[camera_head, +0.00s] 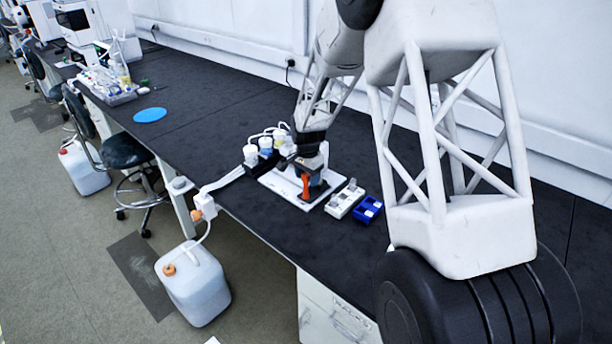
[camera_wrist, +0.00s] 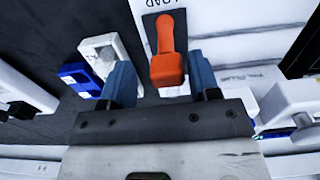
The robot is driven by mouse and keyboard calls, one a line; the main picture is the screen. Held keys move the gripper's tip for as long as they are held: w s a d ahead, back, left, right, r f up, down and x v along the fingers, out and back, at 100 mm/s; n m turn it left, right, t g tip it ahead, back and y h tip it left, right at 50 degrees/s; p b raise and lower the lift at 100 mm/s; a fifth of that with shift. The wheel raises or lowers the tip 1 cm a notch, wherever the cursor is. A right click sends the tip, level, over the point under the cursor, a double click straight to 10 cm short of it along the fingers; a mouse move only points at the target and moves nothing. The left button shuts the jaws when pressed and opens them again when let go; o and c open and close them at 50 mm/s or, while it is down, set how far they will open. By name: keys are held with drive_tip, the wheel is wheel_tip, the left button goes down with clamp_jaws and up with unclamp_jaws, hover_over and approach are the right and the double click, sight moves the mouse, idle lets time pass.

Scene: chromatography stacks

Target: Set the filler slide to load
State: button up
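The filler slide's orange handle (camera_wrist: 167,50) stands on a dark plate (camera_wrist: 151,28) on a white panel (camera_wrist: 225,25). A partly cut-off label, apparently "LOAD", is printed by the plate's far end in the wrist view. The handle also shows in the head view (camera_head: 306,186). My gripper (camera_wrist: 161,78) has its two blue fingers apart, one on each side of the handle. A gap shows on the left of the handle; the right finger is close, and I cannot tell if it touches. In the head view my gripper (camera_head: 314,183) is low over the panel.
A grey-white block (camera_head: 345,199) and a blue tray (camera_head: 368,209) stand right of the panel. Capped bottles (camera_head: 265,147) with tubes stand close behind on the left. The black bench (camera_head: 215,115) is clear toward the blue disc (camera_head: 150,115).

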drive_tip(key=shift+a, duration=0.1)
drive_tip(key=shift+r, duration=0.45)
wheel_tip(320, 180, up, 7)
drive_tip(key=shift+f, duration=0.15)
idle(0.3)
drive_tip(key=shift+r, duration=0.25)
